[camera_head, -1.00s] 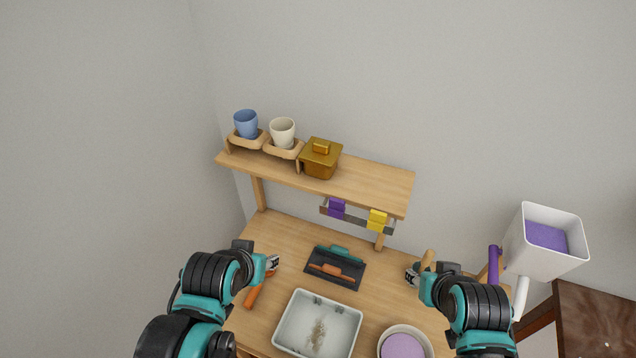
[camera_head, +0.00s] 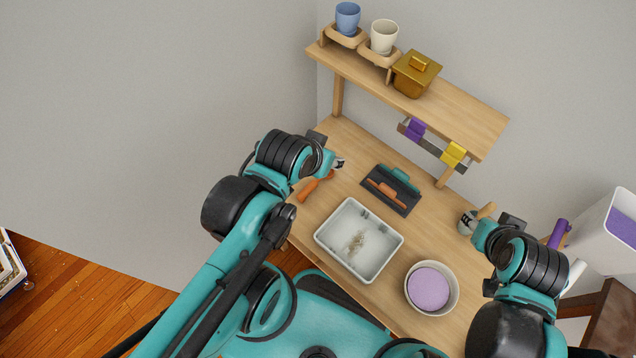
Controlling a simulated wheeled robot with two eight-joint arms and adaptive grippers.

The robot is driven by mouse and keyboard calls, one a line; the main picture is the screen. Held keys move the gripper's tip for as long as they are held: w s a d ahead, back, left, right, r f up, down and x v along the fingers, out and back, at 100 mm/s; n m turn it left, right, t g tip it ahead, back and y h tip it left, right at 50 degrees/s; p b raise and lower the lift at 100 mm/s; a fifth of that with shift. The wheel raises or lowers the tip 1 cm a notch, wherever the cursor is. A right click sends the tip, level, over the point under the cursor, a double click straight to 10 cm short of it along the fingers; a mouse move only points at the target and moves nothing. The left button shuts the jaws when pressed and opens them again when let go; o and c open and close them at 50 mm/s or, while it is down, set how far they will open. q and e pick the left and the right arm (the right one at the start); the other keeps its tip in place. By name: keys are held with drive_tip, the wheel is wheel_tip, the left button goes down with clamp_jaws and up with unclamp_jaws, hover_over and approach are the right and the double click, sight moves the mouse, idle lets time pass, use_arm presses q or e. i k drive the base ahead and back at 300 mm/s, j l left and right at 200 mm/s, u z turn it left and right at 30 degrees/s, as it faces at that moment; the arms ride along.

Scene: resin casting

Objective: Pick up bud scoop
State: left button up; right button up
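I cannot tell for sure which thing is the bud scoop. An orange-handled tool (camera_head: 316,187) lies on the wooden table just below my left gripper (camera_head: 339,163). A dark holder (camera_head: 404,206) carries a teal tool (camera_head: 399,174) and an orange tool (camera_head: 386,193). A tan wooden handle (camera_head: 487,210) shows beside my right gripper (camera_head: 467,222); its other end is hidden. A white tray (camera_head: 325,238) holds small dried, bud-like bits (camera_head: 356,242). Both grippers are small in view, and their finger gaps are not clear.
A round bowl (camera_head: 452,304) with purple content stands right of the tray. A shelf (camera_head: 466,113) above the back carries a blue cup (camera_head: 347,18), a cream cup (camera_head: 384,36) and a gold lidded box (camera_head: 416,75). A white bin (camera_head: 598,232) stands at the right.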

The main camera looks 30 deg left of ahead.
sight(309, 188)
drive_tip(key=k+l+z, duration=0.35)
drive_tip(key=l+z, duration=0.15)
drive_tip(key=u, duration=1.5)
drive_tip(key=i+j+u, duration=0.25)
drive_tip(key=i+j, duration=0.15)
drive_tip(key=j, duration=0.15)
